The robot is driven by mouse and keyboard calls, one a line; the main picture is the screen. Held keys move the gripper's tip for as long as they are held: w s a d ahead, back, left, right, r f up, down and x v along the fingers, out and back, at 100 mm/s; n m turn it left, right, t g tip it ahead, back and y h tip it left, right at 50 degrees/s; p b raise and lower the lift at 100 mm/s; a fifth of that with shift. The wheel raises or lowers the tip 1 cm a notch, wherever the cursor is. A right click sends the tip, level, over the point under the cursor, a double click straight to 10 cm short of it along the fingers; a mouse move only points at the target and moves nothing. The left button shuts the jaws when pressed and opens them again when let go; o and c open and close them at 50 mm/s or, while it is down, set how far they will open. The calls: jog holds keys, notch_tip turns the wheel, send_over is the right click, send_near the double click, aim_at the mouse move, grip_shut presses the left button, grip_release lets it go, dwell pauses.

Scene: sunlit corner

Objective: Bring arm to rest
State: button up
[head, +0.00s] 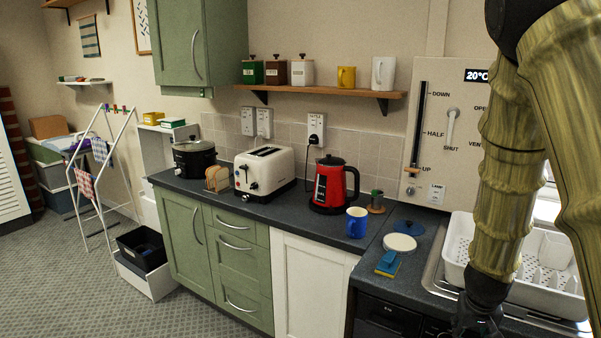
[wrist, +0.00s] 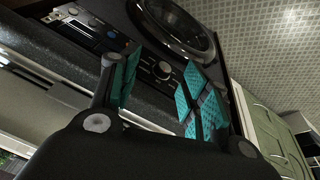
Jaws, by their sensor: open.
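My arm hangs down the right side of the head view, in front of the sink area. My gripper (head: 476,318) is at the bottom edge of that view, partly cut off, near the front of the counter. In the wrist view my gripper (wrist: 163,90) shows teal pads standing apart, with nothing held between them. Beyond the pads is a black appliance (wrist: 215,70) with knobs and a round door. I cannot tell the exact gap between the fingers and the appliance.
The dark counter (head: 330,228) holds a blue mug (head: 356,222), a red kettle (head: 330,186), a cream toaster (head: 265,172) and a blue sponge (head: 388,263). A white dish rack (head: 459,262) stands behind my arm. Carpeted floor (head: 150,318) is open at lower left.

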jog(key=s+a+f+n+g, duration=0.1)
jog(key=s+a+f, duration=0.2)
jog(key=s+f, duration=0.5)
jog(key=s+a+f+n+g, duration=0.1)
jog(key=s+a+f, duration=0.3)
jog(key=f, duration=0.8)
jog(key=s+a+f+y, duration=0.1)
jog(key=s+a+f, duration=0.4)
jog(key=s, duration=0.4)
jog(key=s+a+f+y, duration=0.1)
jog(key=s+a+f, duration=0.4)
jog(key=s, duration=0.4)
jog(key=shift+s+a+f+n+g, duration=0.3)
jog(key=shift+s+f+n, duration=0.1)
jog(key=shift+f, duration=0.3)
